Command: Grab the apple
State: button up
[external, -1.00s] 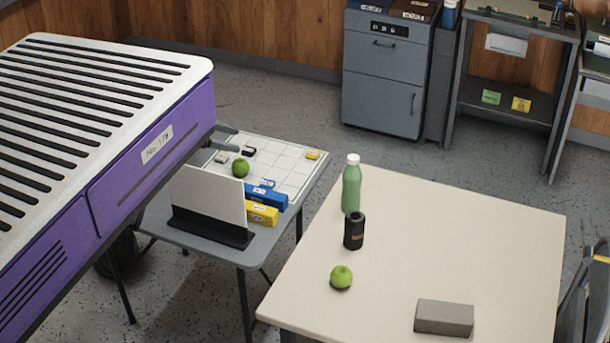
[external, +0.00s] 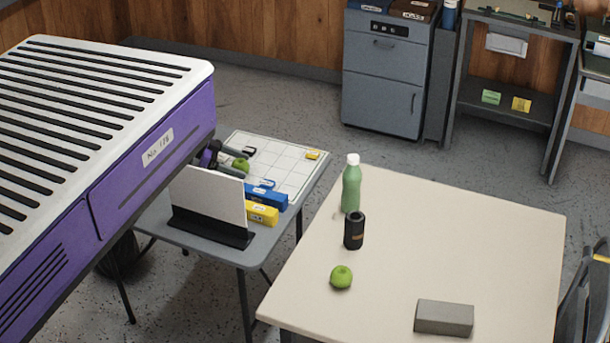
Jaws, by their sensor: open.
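A green apple (external: 242,165) sits on the grey folding table, behind the white upright panel. My gripper (external: 239,162) is open and low over this table, its fingers reaching from the left. The apple shows at the fingertips and appears to lie between them; I cannot tell whether either finger touches it. Most of my arm is hidden. A second green apple (external: 341,277) sits on the cream table, away from my gripper.
The white panel (external: 208,197) in its black base stands close to my gripper. Blue (external: 266,197) and yellow (external: 262,214) boxes lie right of it. A white grid board (external: 290,172) lies behind. The cream table holds a green bottle (external: 351,190), black canister (external: 354,231) and grey block (external: 444,318).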

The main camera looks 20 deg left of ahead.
jog(key=shift+w+d+f, duration=0.15)
jog(key=shift+d, duration=0.05)
jog(key=c, duration=1.5)
jog(key=shift+c, duration=0.2)
